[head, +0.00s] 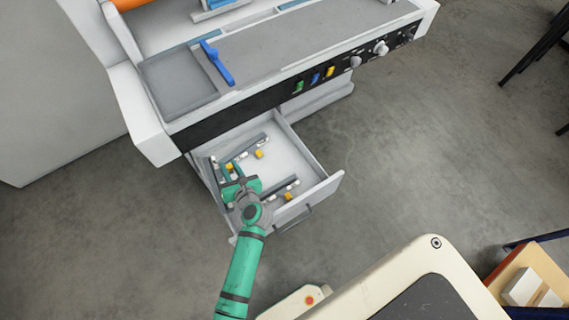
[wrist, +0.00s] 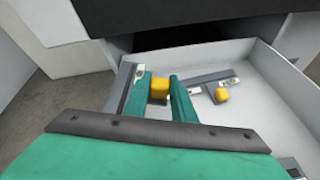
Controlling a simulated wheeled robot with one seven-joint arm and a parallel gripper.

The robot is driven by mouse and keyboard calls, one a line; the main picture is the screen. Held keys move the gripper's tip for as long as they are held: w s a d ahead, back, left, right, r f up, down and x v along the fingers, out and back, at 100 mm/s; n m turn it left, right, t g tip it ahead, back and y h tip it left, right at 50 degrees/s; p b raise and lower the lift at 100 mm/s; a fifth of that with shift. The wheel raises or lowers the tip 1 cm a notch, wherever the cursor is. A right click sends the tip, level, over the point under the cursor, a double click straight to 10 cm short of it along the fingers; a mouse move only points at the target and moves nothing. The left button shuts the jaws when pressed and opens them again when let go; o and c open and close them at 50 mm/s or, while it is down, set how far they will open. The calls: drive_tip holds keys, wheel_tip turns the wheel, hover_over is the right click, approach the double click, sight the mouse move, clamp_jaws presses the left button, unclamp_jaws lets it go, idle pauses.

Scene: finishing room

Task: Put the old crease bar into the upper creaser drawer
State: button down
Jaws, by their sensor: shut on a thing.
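The creaser drawer (head: 322,187) is pulled open under the creaser; it also shows in the wrist view (wrist: 262,62). My gripper (head: 232,172) is inside the drawer's outline, near its left side. In the wrist view my gripper (wrist: 160,92) is shut on the yellow block of a grey crease bar (wrist: 118,92). A second grey bar (wrist: 209,77) with a yellow block lies just right of the fingers. A third bar (head: 279,189) lies nearer the drawer front.
The creaser (head: 270,62) stands above and behind the drawer, with a blue lever (head: 218,65) on top. The drawer floor's right part is bare. Grey floor is open to the right.

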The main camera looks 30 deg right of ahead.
drive_tip(key=s+d+m+g+h, duration=0.1)
drive_tip(key=d+m+g+h, duration=0.6)
drive_tip(key=d+m+h, duration=0.45)
drive_tip(key=shift+s+d+f+m+g+h, duration=0.35)
drive_tip(key=shift+s+f+m+g, duration=0.15)
drive_tip(key=shift+s+f+g, duration=0.7)
drive_tip(key=shift+s+d+f+m+g+h, duration=0.35)
drive_tip(key=shift+s+f+g, duration=0.5)
drive_tip(key=shift+f, duration=0.7)
drive_tip(key=shift+s+d+f+m+g+h, duration=0.15)
drive_tip(key=shift+s+d+f+m+g, duration=0.15)
drive_tip(key=shift+s+f+m+g, duration=0.7)
drive_tip(key=shift+w+f+n, duration=0.25)
drive_tip(key=shift+f+n, duration=0.15)
drive_tip(key=shift+f, duration=0.5)
drive_tip(key=c, duration=1.4)
unclamp_jaws()
drive_tip(key=v, duration=1.1)
drive_tip(key=shift+f, duration=0.1)
